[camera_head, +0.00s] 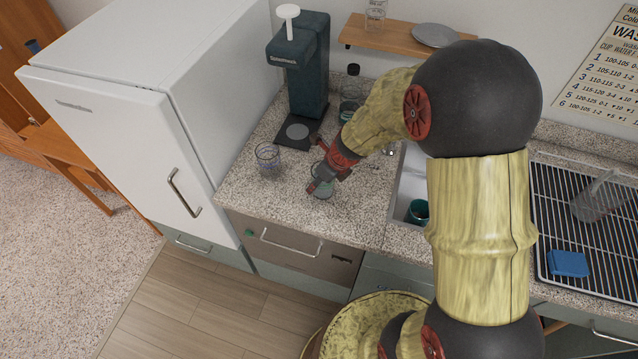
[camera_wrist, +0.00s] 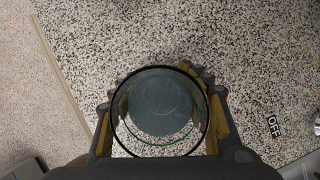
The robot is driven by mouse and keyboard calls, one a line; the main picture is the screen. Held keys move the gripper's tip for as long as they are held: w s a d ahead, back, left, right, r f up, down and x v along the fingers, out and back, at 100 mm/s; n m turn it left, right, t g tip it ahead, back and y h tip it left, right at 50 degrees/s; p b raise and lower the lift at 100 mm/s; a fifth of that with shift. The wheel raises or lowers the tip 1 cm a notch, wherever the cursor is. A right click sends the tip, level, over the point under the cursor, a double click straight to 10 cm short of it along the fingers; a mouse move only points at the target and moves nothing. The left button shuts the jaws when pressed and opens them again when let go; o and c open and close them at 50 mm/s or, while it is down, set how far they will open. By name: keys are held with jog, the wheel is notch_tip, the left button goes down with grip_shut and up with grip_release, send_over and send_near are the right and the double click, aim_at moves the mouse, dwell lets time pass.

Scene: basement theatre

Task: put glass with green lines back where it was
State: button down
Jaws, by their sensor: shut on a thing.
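The glass with green lines (camera_wrist: 158,143) is between the fingers of my gripper (camera_wrist: 162,118) in the wrist view. I look down through its dark round rim, and a green line shows low on its wall. A grey-blue disc shows through it; I cannot tell whether this is its base or something beneath. In the head view my gripper (camera_head: 324,178) is shut on the glass (camera_head: 322,191) over the speckled counter (camera_head: 350,225), left of the sink. I cannot tell whether the glass touches the counter.
Another clear glass with dark lines (camera_head: 268,158) stands to the left. A dark teal coffee machine (camera_head: 298,70) is behind it, beside the white fridge (camera_head: 130,110). A wooden shelf (camera_head: 392,36) holds a glass and a plate. The sink (camera_head: 408,185) and drying rack (camera_head: 590,235) lie right.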

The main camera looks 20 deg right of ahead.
jog(key=shift+w, duration=0.1)
jog(key=c, duration=1)
grip_release()
jog(key=shift+f, duration=0.1)
jog(key=shift+o, duration=0.5)
